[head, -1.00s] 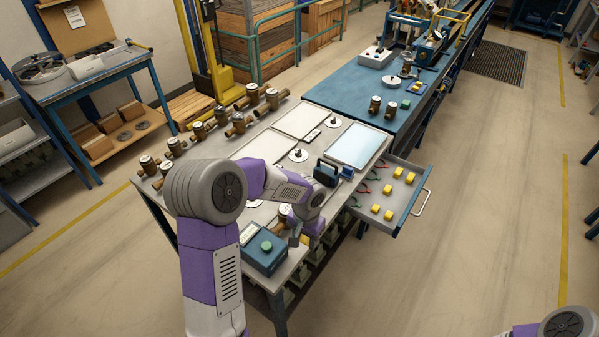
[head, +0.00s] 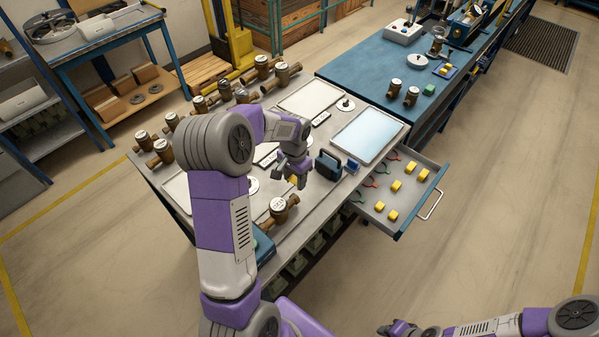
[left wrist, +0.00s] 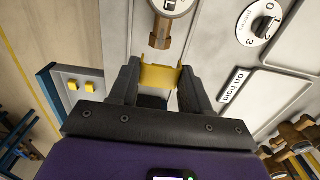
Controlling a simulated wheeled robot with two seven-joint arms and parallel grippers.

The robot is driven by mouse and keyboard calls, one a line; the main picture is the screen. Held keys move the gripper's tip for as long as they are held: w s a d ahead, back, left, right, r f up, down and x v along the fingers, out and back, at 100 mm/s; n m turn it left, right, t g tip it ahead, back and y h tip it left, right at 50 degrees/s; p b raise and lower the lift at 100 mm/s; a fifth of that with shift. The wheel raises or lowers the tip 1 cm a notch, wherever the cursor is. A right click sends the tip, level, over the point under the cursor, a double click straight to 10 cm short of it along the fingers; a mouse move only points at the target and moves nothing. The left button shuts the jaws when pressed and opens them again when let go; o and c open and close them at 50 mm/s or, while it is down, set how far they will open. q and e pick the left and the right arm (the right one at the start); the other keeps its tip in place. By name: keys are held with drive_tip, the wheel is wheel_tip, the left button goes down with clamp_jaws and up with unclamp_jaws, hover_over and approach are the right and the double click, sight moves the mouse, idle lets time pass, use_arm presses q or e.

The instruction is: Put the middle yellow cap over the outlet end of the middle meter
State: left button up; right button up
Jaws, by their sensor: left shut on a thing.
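My left gripper (head: 291,183) is shut on a yellow cap (left wrist: 160,77), which shows between its fingers in the left wrist view. The cap also shows as a small yellow patch in the head view (head: 293,180). A brass meter with a white round dial (head: 279,207) lies on the grey bench, just nearer to me than the gripper. In the left wrist view, this meter's brass pipe end (left wrist: 161,36) points toward the held cap, and a small gap seems to separate them. My right gripper (head: 398,328) is at the bottom edge, its jaws unclear.
An open drawer (head: 372,216) with several yellow caps (head: 396,186) juts out at the right. A dark blue case (head: 327,164) stands close to the left gripper. Several brass meters (head: 200,107) line the bench's back edge. White trays (head: 313,99) lie on the bench.

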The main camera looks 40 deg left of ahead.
sight(294, 196)
use_arm(q)
drive_tip(key=shift+s+f+b, duration=0.3)
drive_tip(key=shift+f+b, duration=0.25)
drive_tip(key=shift+f, duration=0.1)
wheel_tip(294, 196, down, 2)
drive_tip(key=shift+w+f+b, duration=0.15)
drive_tip(key=shift+f+b, duration=0.05)
drive_tip(key=shift+b, duration=0.6)
drive_tip(key=shift+f+b, duration=0.45)
drive_tip(key=shift+f, duration=0.15)
drive_tip(key=shift+f, duration=0.15)
drive_tip(key=shift+f+b, duration=0.5)
drive_tip(key=shift+f, duration=0.2)
drive_tip(key=shift+f+b, duration=0.65)
drive_tip(key=shift+f, duration=0.05)
drive_tip(key=o, duration=0.9)
drive_tip(key=shift+c, duration=0.2)
